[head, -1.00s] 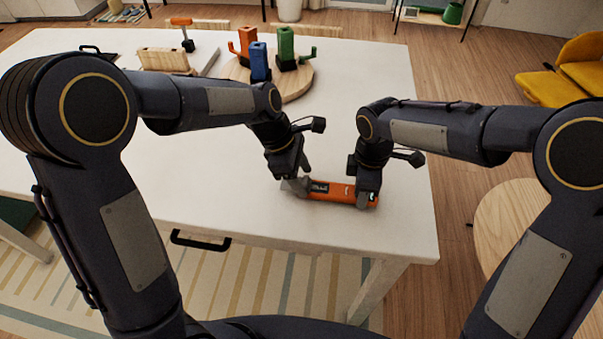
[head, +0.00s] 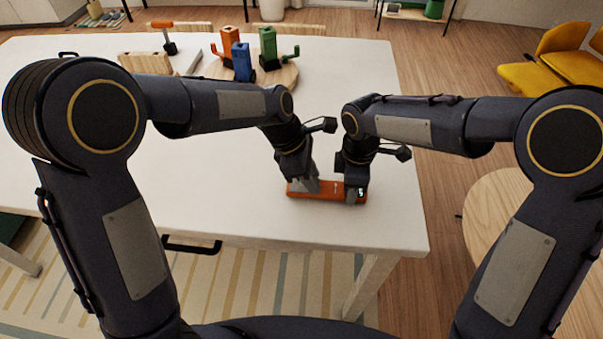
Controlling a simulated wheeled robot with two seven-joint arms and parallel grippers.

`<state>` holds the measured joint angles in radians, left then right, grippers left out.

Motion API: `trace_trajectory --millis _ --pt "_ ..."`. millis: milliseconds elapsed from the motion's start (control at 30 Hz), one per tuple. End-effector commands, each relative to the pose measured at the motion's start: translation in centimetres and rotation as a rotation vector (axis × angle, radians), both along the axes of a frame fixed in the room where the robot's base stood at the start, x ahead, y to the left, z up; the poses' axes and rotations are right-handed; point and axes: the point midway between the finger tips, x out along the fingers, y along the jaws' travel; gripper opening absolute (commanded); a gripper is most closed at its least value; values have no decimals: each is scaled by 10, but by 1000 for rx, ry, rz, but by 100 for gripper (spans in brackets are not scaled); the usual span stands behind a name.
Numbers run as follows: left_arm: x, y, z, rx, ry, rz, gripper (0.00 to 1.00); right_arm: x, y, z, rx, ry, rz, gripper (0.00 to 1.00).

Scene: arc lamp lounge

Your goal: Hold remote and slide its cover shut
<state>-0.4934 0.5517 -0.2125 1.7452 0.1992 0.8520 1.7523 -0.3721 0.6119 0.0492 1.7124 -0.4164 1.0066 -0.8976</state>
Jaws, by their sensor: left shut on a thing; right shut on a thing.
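The orange remote (head: 329,197) lies flat near the front right part of the white table, its long side running left to right. My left gripper (head: 305,186) is shut on its cover, with orange showing on both sides of the fingers. My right gripper (head: 355,192) is shut on the remote's right end, where a small dark and pale detail shows. The top between the grippers looks plain orange, with no dark opening in view. The fingers hide parts of the cover and the right end, so the cover's exact edge cannot be told.
A round wooden board (head: 283,77) at the back holds an orange, a blue and a green object. A wooden block (head: 146,63) and an orange-handled tool (head: 168,38) stand to its left. The table (head: 210,190) is clear around the remote; its right edge is close.

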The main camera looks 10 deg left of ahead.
Motion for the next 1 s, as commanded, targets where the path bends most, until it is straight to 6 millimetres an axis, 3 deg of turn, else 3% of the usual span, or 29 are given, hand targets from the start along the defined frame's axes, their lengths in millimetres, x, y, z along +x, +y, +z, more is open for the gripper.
trace_trajectory --millis 167,200,333,733,1000 --pt "0 -2 1 -4 -1 -1 0 -1 3 0 5 0 2 17" --pt "0 -2 1 -4 -1 -1 37 -1 3 0 5 0 3 17" --pt "0 -2 1 -4 -1 -1 54 -1 3 0 4 0 2 17" --pt "0 2 8 -3 -3 -1 55 0 2 0 3 -1 1 17" --pt "1 22 57 -5 -6 0 55 0 2 0 3 -1 1 17"
